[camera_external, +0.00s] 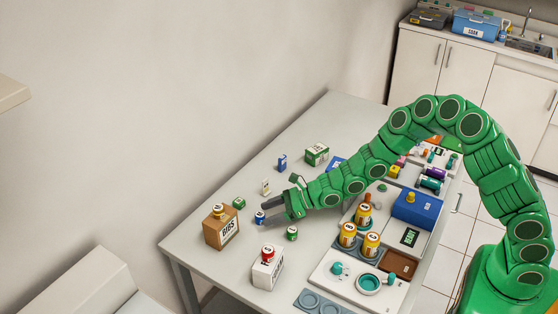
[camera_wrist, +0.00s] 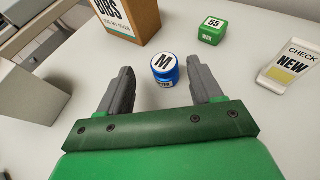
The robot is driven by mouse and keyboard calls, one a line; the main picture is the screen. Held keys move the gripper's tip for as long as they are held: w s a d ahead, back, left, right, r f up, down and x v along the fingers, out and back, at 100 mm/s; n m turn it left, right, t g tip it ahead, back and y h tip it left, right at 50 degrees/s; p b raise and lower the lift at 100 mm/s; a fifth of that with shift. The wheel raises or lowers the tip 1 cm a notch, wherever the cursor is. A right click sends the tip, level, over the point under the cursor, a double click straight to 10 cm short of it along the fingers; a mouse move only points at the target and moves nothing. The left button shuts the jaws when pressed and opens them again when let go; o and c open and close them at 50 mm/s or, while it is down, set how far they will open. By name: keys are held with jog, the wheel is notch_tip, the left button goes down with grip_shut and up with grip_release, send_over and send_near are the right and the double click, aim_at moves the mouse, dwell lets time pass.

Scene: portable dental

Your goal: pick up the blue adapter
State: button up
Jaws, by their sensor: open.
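The blue adapter (camera_wrist: 166,71) is a small blue cylinder with a white top marked "M". It stands upright on the table ahead of my gripper (camera_wrist: 160,90), between the lines of the two fingers and a little nearer the right one. In the external view the adapter (camera_external: 260,217) sits just left of my gripper (camera_external: 276,210) at the fingertips. My gripper is open, with two grey fingers apart and nothing held. The adapter's lower front shows in the wrist view and nothing covers it.
A brown box (camera_external: 221,227) stands beyond the adapter. A green block (camera_wrist: 212,30) marked "55" and a "CHECK NEW" card stand (camera_wrist: 291,66) lie to the right in the wrist view. A green jar (camera_external: 292,233) and a white box (camera_external: 268,267) stand near the gripper.

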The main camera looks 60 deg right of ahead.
aim_at(263, 214)
jog(key=shift+d+x, duration=0.2)
jog(key=shift+x, duration=2.6)
jog(key=shift+r, duration=0.15)
jog(key=shift+c, duration=0.3)
jog(key=c, duration=1)
jog(key=shift+r, duration=0.1)
